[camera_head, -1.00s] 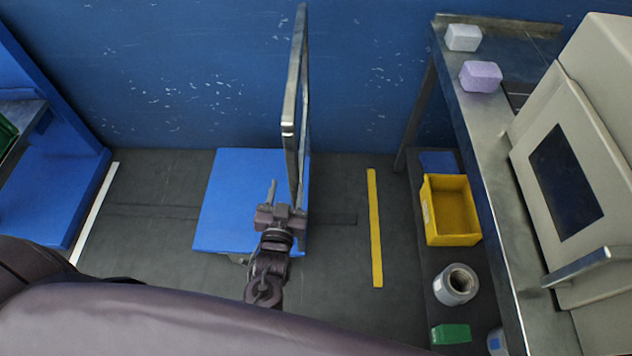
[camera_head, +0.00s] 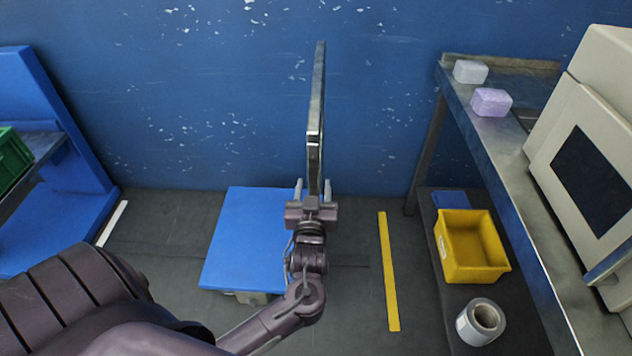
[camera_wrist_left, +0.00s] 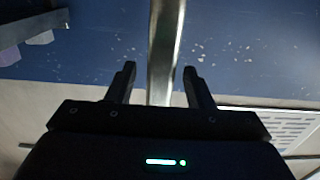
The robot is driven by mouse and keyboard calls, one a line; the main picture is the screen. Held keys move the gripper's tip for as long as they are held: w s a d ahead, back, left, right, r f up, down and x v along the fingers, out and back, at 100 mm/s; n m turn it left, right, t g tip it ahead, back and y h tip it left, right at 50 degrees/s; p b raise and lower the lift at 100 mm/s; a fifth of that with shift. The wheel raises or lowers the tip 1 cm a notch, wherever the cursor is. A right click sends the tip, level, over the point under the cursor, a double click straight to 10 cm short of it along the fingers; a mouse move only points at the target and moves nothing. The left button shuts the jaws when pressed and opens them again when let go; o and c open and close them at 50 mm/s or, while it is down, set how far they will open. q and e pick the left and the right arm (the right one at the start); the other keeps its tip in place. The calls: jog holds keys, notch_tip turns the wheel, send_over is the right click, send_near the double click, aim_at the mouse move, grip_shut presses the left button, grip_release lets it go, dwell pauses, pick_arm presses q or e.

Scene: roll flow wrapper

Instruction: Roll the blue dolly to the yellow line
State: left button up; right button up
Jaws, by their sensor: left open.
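The blue dolly (camera_head: 246,240) stands on the dark floor, its flat deck left of the yellow line (camera_head: 388,270). Its upright metal handle frame (camera_head: 316,110) rises at the deck's right side. My left gripper (camera_head: 313,186) is open, with one finger on each side of the handle's near bar. In the left wrist view, the metal bar (camera_wrist_left: 165,55) passes between the two open fingers (camera_wrist_left: 157,85), with visible gaps on both sides. My right gripper is not in view.
A white line (camera_head: 112,223) lies on the floor at left, beside a blue rack. At right, a metal table (camera_head: 505,170) bears a beige machine (camera_head: 590,160) and two small blocks. A yellow bin (camera_head: 472,248) and a grey roll (camera_head: 481,321) sit below. Floor between deck and yellow line is clear.

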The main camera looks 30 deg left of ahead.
pick_arm(q)
jog(key=shift+x, duration=1.5)
grip_shut()
